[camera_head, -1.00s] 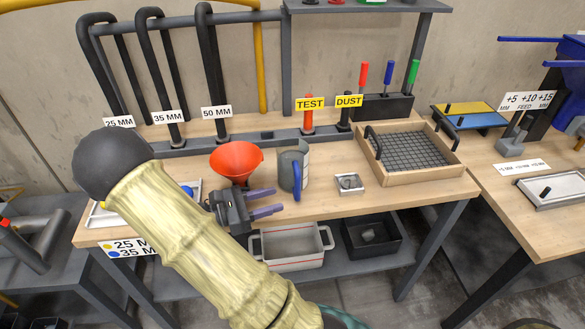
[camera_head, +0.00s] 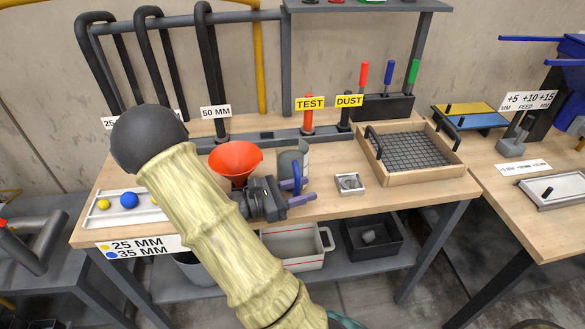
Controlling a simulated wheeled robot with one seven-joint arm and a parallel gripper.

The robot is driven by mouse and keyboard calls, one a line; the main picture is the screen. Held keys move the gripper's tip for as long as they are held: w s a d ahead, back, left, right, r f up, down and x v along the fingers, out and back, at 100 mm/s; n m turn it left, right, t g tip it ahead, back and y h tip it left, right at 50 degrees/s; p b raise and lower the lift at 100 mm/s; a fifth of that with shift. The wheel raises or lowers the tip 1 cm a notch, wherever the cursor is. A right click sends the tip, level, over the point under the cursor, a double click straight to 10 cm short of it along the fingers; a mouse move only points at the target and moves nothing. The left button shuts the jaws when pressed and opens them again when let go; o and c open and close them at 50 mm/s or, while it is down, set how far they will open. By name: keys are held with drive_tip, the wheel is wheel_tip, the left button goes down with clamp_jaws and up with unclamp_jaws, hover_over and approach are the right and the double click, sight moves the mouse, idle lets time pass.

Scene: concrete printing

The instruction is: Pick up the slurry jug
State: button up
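The slurry jug (camera_head: 302,157), a grey cylinder with a pale label and a blue handle, stands upright on the wooden bench beside an orange funnel (camera_head: 234,160). My gripper (camera_head: 299,193) is at the front of the jug, at the height of its handle. Its two purplish fingers point right and are apart, with the farther finger overlapping the blue handle in the view. I cannot tell whether the handle lies between the fingers or whether they touch it. My forearm hides part of the bench at left.
A small metal tray (camera_head: 338,187) and a wooden sieve box (camera_head: 450,172) lie to the right. A white tray with balls (camera_head: 108,221) is at left. Behind stand the TEST (camera_head: 308,122) and DUST handles and black hooked tubes. Grey and black bins sit on the lower shelf.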

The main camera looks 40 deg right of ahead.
drive_tip(key=shift+s+d, duration=0.2)
drive_tip(key=shift+d, duration=0.15)
clamp_jaws()
idle(0.3)
